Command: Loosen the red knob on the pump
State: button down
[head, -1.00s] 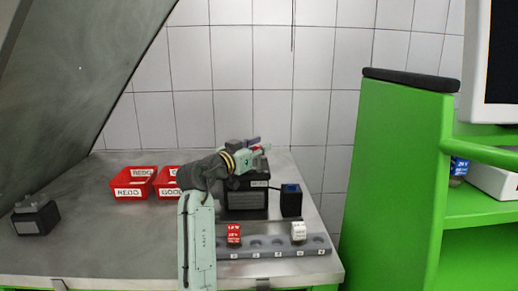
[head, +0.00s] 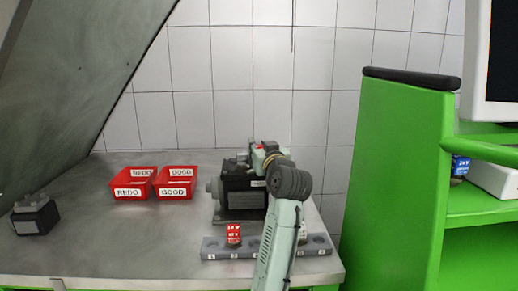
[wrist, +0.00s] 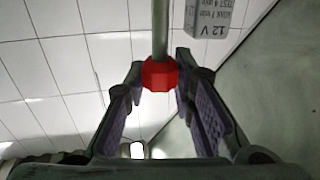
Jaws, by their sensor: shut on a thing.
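The dark pump (head: 242,192) stands on the bench in the head view, partly behind my arm. Its red knob (wrist: 159,74) is in the middle of the wrist view, at the end of a grey rod. A small red patch above the pump (head: 258,147) seems to be the same knob. My gripper (wrist: 160,70) is shut on the red knob, with one finger on each side of it. In the head view my gripper (head: 262,150) is at the top of the pump, mostly hidden by my wrist.
A grey block marked 12 V (wrist: 208,18) is close to the right finger. A slotted rack (head: 215,249) with a red-labelled block (head: 233,234) lies in front of the pump. Red REDO (head: 132,184) and GOOD (head: 175,182) bins stand left. A green cabinet (head: 395,190) stands right.

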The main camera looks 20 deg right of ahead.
jog(key=n+y, duration=0.1)
jog(key=y, duration=0.1)
jog(key=n+y, duration=0.1)
jog(key=y, duration=0.1)
jog(key=shift+d+f+n+b, duration=0.1)
jog(key=shift+d+n+b, duration=0.1)
jog(key=shift+n+b, duration=0.15)
jog(key=shift+a+n+g+y+b, duration=0.15)
jog(key=shift+n+g+y, duration=0.4)
jog(key=shift+n+y, duration=0.6)
jog(key=shift+n+g+y+b, duration=0.15)
jog(key=shift+n+g+y, duration=0.45)
jog(key=shift+y, duration=1.25)
jog(key=c, duration=1.3)
grip_release()
jog(key=shift+c, duration=0.2)
notch_tip(320, 180, up, 10)
jog(key=shift+r, duration=0.1)
